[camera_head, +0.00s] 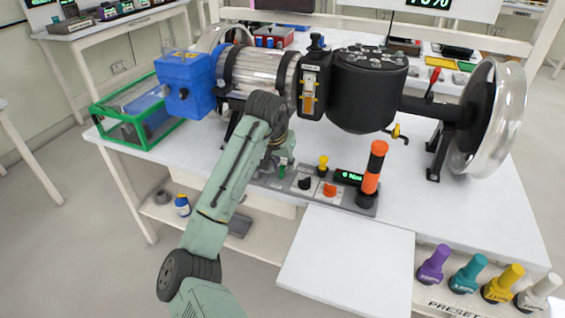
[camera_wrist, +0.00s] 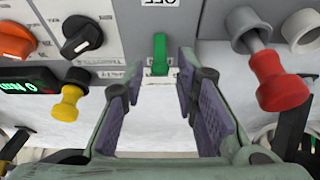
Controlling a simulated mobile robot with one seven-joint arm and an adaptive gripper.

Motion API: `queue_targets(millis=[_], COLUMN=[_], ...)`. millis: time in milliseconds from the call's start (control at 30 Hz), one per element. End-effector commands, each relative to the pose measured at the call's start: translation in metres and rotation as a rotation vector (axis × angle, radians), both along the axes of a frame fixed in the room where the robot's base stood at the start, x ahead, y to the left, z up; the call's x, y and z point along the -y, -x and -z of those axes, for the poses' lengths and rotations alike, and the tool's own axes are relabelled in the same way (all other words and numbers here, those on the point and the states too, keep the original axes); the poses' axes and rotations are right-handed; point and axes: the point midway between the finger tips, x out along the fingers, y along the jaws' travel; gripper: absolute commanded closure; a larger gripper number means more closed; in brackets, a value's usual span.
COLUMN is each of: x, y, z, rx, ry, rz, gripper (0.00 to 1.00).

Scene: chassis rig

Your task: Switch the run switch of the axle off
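The run switch appears as a small green lever (camera_wrist: 160,55) on a light grey panel (camera_wrist: 120,15) in the wrist view. An upside-down "OFF" label stands above it in the picture. A smaller label by its lower end is too small to read. My gripper (camera_wrist: 160,88) is open, with its dark pads on either side of the lever's line and nothing between them. The lever looks just beyond the fingertips; I see no contact.
The console (camera_head: 335,196) also carries a black knob (camera_wrist: 80,36), a yellow lever (camera_wrist: 68,102), an orange knob (camera_head: 330,190) and a striped beacon (camera_head: 373,170). A red-tipped handle (camera_wrist: 278,82) is at the right in the wrist view. The axle assembly (camera_head: 365,90) stands behind the console.

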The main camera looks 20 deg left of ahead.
Motion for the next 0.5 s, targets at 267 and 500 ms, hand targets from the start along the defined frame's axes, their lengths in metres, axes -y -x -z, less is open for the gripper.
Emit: queue_targets(millis=[267, 500], x=[0.0000, 0.0001], y=[0.0001, 0.0000], z=[-0.0004, -0.0005], rx=[0.000, 0.000], ry=[0.000, 0.000], rz=[0.000, 0.000], gripper=[0.93, 1.00])
